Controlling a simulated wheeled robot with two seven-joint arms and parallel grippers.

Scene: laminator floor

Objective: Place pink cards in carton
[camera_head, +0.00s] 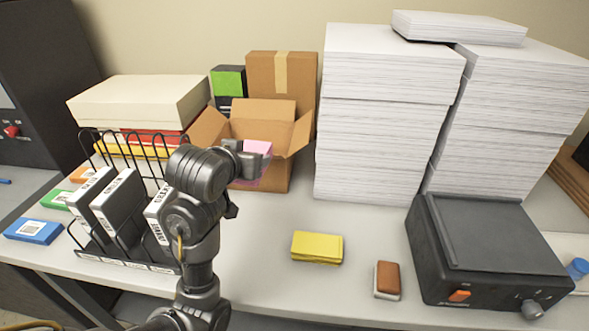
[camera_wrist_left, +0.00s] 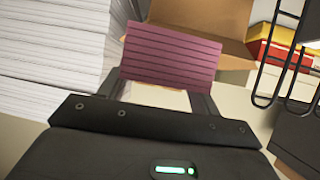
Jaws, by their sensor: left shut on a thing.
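The pink cards (camera_head: 258,147) are a small stack in my left gripper (camera_head: 250,160), at the front of the open carton. In the left wrist view the pink cards (camera_wrist_left: 170,60) show a broad face with several lines, between the two fingers of my left gripper (camera_wrist_left: 162,95), which is shut on them. The brown carton (camera_head: 272,178) stands open with its flaps spread; its inside is mostly hidden. Part of the carton (camera_wrist_left: 222,32) shows behind the cards in the left wrist view. I cannot tell whether the cards are over the opening or before it. My right gripper is not in view.
A wire rack (camera_head: 120,262) with dark boxes stands left of my arm. Tall white paper stacks (camera_head: 385,120) rise close right of the carton. Yellow cards (camera_head: 317,246), a brown-and-white block (camera_head: 387,279) and a black laminator (camera_head: 485,250) are at the right front. Table between is clear.

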